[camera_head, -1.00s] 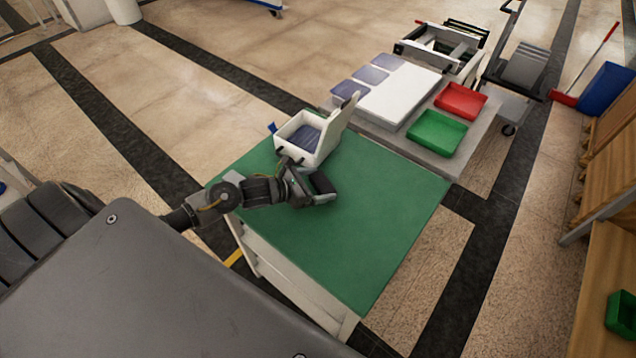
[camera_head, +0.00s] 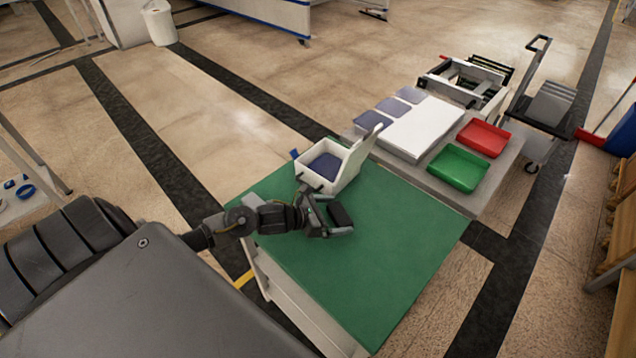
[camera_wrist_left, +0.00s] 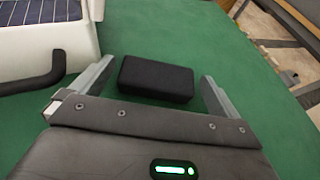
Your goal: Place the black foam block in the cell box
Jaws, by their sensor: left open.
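The black foam block (camera_head: 340,215) lies on the green table top (camera_head: 390,255). In the left wrist view the block (camera_wrist_left: 156,80) lies between the two spread fingers, with green showing between it and each finger. My left gripper (camera_head: 333,216) is open around the block; the wrist view also shows the gripper (camera_wrist_left: 152,88). The cell box (camera_head: 341,171) is white with its lid up and a dark blue cell inside. It stands at the table's back edge, just beyond the gripper, and its corner shows in the wrist view (camera_wrist_left: 85,45). My right gripper is not in view.
Behind the table, a grey platform holds a white slab (camera_head: 420,128), blue cells (camera_head: 393,105), a green tray (camera_head: 458,168) and a red tray (camera_head: 483,138). A trolley (camera_head: 545,105) stands at the back right. The table's front and right are clear.

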